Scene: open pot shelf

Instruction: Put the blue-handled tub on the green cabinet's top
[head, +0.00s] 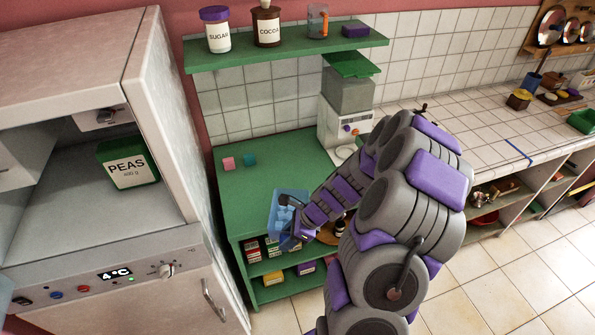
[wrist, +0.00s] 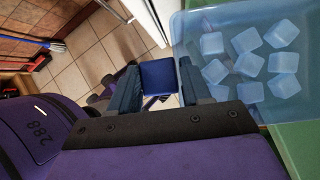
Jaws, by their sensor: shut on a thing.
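The blue-handled tub (head: 276,215) is a translucent light-blue box holding several pale ice cubes. It is at the front edge of the green cabinet's top (head: 262,185); I cannot tell whether it rests there or is held just above. In the wrist view the tub (wrist: 193,52) fills the upper right, with its dark blue handle (wrist: 158,76) between the fingers. My gripper (wrist: 157,82) is shut on that handle. In the head view my gripper (head: 298,236) is at the tub's front side, and my arm hides part of the cabinet.
A white machine (head: 340,122) stands at the back right. A green shelf (head: 290,47) with jars hangs above. An open fridge (head: 165,130) stands left. The cabinet top's middle is clear.

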